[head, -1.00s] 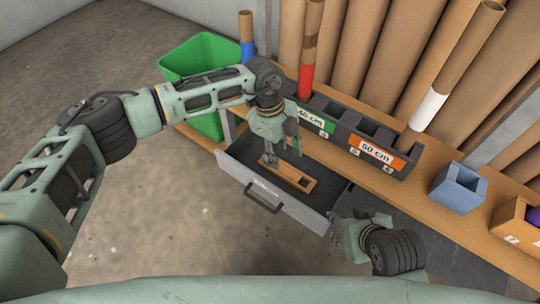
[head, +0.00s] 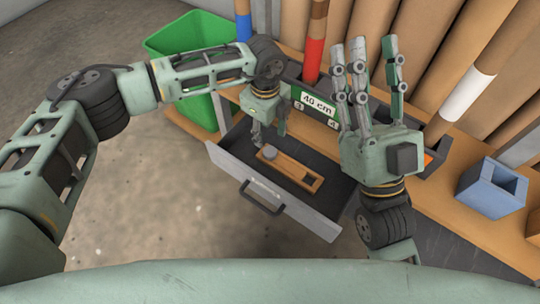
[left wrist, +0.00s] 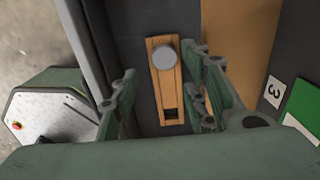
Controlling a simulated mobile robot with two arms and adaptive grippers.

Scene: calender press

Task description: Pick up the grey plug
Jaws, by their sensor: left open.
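The grey plug (head: 268,152) is a short round piece at the far left end of a narrow wooden holder (head: 298,172) inside the open drawer. In the left wrist view the plug (left wrist: 165,54) shows as a grey disc on the holder (left wrist: 166,86), whose other end has a dark square hole. My left gripper (head: 269,136) is open and empty, close above the plug. In the left wrist view its fingers (left wrist: 161,82) stand on either side of the holder, apart from the plug. My right gripper (head: 371,62) is raised with fingers spread, open and empty.
The drawer (head: 237,170) has a grey front with a dark handle. Behind it, a wooden shelf (head: 440,198) carries a dark slotted rack with a green 40 cm label (head: 316,102). A blue holder (head: 492,190) stands at right, a green bin (head: 160,48) at left.

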